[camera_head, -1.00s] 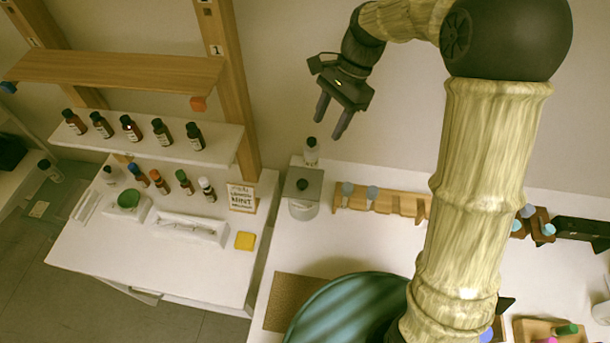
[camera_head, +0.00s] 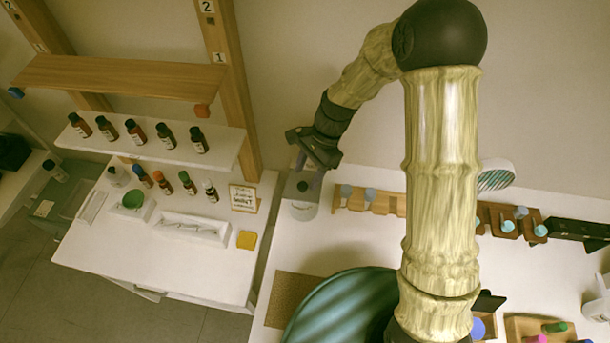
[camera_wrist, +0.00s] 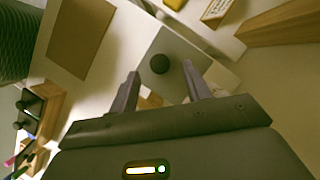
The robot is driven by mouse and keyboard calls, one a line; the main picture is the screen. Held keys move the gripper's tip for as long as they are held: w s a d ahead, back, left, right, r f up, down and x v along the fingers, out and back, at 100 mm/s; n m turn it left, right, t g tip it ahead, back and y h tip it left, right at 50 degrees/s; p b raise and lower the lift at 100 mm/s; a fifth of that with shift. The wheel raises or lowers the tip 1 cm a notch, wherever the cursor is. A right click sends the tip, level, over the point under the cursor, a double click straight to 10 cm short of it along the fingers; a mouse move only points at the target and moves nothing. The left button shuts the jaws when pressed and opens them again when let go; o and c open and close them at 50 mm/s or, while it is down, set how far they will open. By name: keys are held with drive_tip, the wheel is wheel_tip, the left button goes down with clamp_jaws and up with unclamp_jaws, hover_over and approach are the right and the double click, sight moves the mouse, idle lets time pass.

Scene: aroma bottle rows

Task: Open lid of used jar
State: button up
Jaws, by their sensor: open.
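The jar (camera_head: 303,210) is a clear, squat container at the left end of the right-hand white counter. It has a flat grey lid (camera_wrist: 181,46) with a round dark knob (camera_wrist: 160,64) in the middle. My gripper (camera_head: 309,178) is over the jar and hides part of it and its lid in the head view. In the wrist view my gripper (camera_wrist: 160,73) is open and empty, with one finger to each side of the knob. The fingers look apart from the knob; their height above the lid is hard to tell.
A wooden holder (camera_head: 382,204) stands right of the jar. A brown mat (camera_head: 291,290) lies in front of it. A small sign (camera_head: 243,198), a yellow block (camera_head: 246,240) and several bottles are on the left table and shelf. Bare counter (camera_head: 330,235) lies in front of the jar.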

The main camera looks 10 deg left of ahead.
sight(304, 183)
drive_tip(key=shift+x, duration=1.4)
